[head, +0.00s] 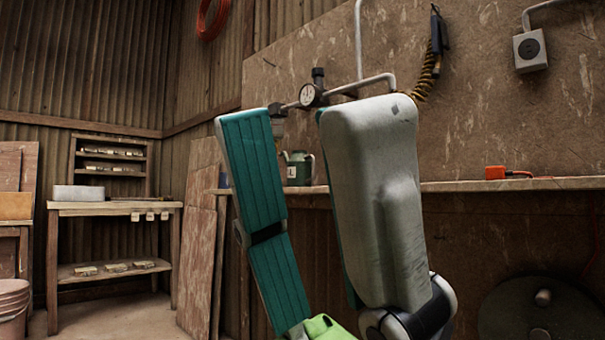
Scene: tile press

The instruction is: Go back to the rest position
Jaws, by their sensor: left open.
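My left gripper (303,115) fills the middle of the head view, close to the camera, with its fingers pointing up. Its two fingers are wide apart, with teal ribbed pads and a pale grey worn shell on the right finger. Nothing is held between them; only the background shows through the gap. A bright green part shows at the bottom, near the base of the fingers. My right gripper is not in view.
A wooden ledge (530,184) runs along the back wall, bearing a red-orange object (497,172) and a green can (298,168). A pressure gauge (309,95) on piping is behind the fingers. A workbench (100,208) and pink bucket (10,308) stand left, with clear floor nearby.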

